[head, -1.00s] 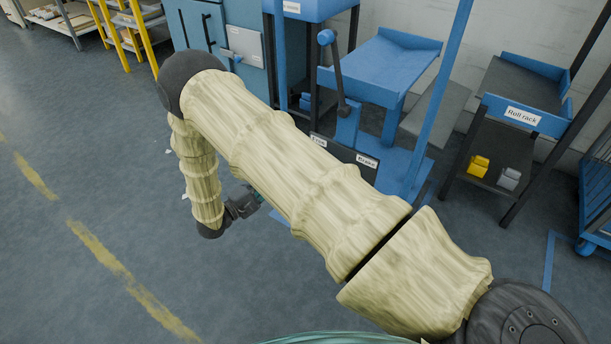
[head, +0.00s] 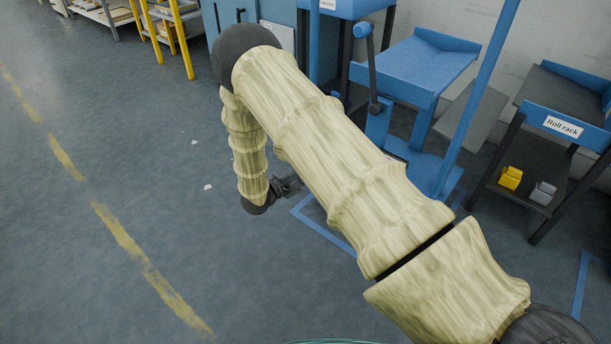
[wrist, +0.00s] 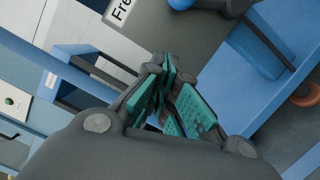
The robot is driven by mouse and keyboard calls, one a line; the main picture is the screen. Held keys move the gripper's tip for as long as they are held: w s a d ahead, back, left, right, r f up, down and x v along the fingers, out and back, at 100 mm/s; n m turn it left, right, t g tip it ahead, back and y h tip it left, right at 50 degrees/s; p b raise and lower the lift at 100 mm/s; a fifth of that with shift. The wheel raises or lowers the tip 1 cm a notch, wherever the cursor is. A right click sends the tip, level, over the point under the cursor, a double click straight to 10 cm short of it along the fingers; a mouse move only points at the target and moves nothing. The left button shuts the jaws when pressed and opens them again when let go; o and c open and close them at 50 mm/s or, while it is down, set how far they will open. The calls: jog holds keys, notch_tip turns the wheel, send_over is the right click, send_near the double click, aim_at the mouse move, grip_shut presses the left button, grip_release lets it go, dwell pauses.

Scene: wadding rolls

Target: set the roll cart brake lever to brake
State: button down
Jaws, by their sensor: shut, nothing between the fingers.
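The brake lever (head: 372,70) is a dark rod with a blue knob (head: 362,30) on top. In the head view it stands nearly upright, its top tilted a little left. My arm hides the plate with its labels there. In the wrist view a label starting "Fre" (wrist: 120,10) shows on a grey plate (wrist: 190,35), with a dark rounded part and a bit of blue at the top edge. My gripper (head: 290,186) is low and left of the lever in the head view, apart from it. In the wrist view its teal-padded fingers (wrist: 170,80) are shut and empty.
A blue tray stand (head: 420,65) is behind the lever, with a blue post (head: 478,95) to its right. The roll rack (head: 563,127) stands at the right, holding a yellow block (head: 510,178) and a grey block (head: 543,193). The floor at left is open.

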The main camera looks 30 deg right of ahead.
jog(key=s+d+b, duration=0.1)
jog(key=s+d+r+b, duration=0.1)
jog(key=s+d, duration=0.1)
jog(key=shift+s+d+r, duration=0.1)
jog(key=shift+d+r, duration=0.05)
jog(key=shift+d, duration=0.1)
jog(key=shift+r, duration=0.15)
dwell(0.4)
jog(key=shift+s+r+m+p, duration=0.15)
jog(key=shift+m+p, duration=0.15)
jog(key=shift+p, duration=0.2)
